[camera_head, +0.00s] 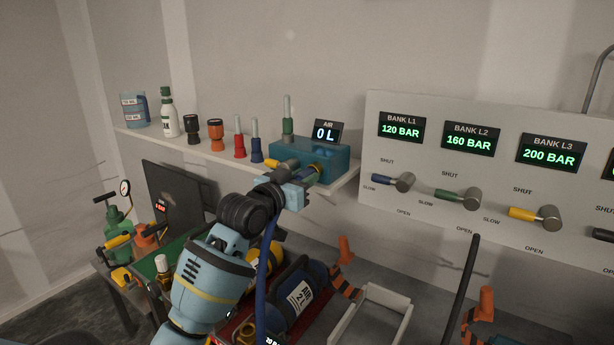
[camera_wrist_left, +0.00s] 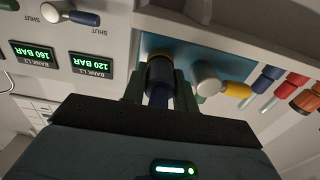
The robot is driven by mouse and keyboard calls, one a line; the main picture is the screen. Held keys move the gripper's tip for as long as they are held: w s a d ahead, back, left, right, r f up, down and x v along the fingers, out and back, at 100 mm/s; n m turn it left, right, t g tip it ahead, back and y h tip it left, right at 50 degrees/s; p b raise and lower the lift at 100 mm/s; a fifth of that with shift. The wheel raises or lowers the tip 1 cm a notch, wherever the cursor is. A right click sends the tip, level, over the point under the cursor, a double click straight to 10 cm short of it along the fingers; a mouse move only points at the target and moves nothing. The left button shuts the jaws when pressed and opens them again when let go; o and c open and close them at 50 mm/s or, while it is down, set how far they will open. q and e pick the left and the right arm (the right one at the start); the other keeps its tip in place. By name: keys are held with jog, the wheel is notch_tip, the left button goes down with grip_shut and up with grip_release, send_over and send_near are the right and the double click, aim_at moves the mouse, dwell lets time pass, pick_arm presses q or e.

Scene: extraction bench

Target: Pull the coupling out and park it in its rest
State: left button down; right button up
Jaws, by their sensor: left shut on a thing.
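The teal block (camera_head: 335,158) with the "AIR 0 L" display stands on the wall shelf. My left gripper (camera_head: 312,176) is shut at its front face. In the left wrist view the green fingers of that gripper (camera_wrist_left: 160,92) close on the coupling (camera_wrist_left: 158,78), which has a dark blue body and a yellow-brown collar. The coupling points at the teal face (camera_wrist_left: 205,52); whether it is still seated there I cannot tell. A blue hose (camera_head: 266,265) hangs below the gripper. I cannot pick out the rest for certain. My right gripper is not in view.
Red and blue fittings (camera_head: 239,142) and several bottles line the shelf (camera_head: 165,140). A yellow-handled valve (camera_head: 282,164) sits beside the gripper. The bank panel (camera_head: 440,225) with levers is on the right. Below are a labelled cylinder (camera_head: 300,295) and a white open frame (camera_head: 398,293).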

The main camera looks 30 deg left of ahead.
pick_arm(q)
jog(key=shift+s, duration=0.1)
jog(key=shift+s+a, duration=0.1)
jog(key=shift+s, duration=0.45)
jog(key=shift+s+a, duration=0.15)
jog(key=shift+s, duration=2.05)
jog(key=s+d+f+y, duration=0.1)
jog(key=s+d+f, duration=1.2)
jog(key=d, duration=0.1)
jog(key=shift+s+f+n, duration=0.2)
jog(key=shift+n, duration=0.2)
